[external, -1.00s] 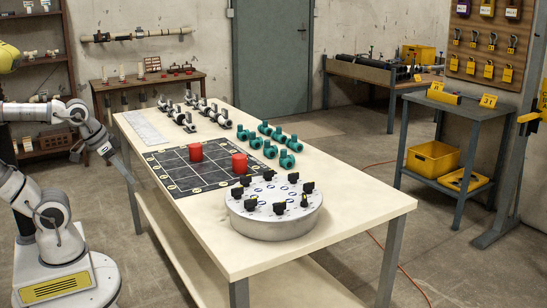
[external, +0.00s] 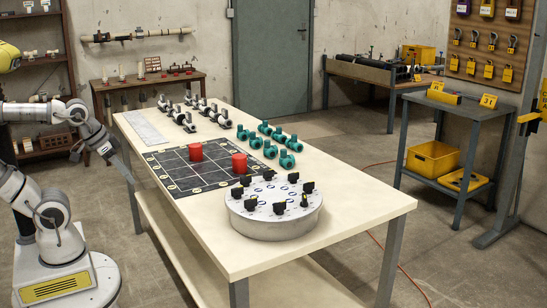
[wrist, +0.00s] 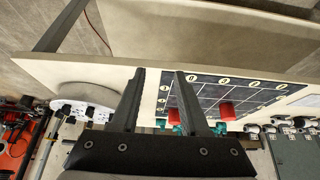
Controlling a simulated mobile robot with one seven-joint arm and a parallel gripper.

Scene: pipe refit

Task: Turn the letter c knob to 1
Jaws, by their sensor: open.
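The round knob panel (external: 275,225) is a white and grey drum with several black knobs around its top. It stands at the near right end of the cream table (external: 262,262). The letters by the knobs are too small to read, so I cannot tell which knob is c or where it points. In the wrist view the panel (wrist: 84,97) lies to the left of my gripper. My gripper (wrist: 158,75) is open and empty, its two dark fingers apart. In the external view my arm is at the left, beside the table and well away from the knobs.
A black grid board (external: 180,177) with two red cylinders (external: 239,163) lies left of the panel. Several teal valves (external: 287,160) and white-and-black fittings (external: 186,123) stand behind it. Bare tabletop surrounds the panel's front and right. A grey shelf stand (external: 455,115) is at the right.

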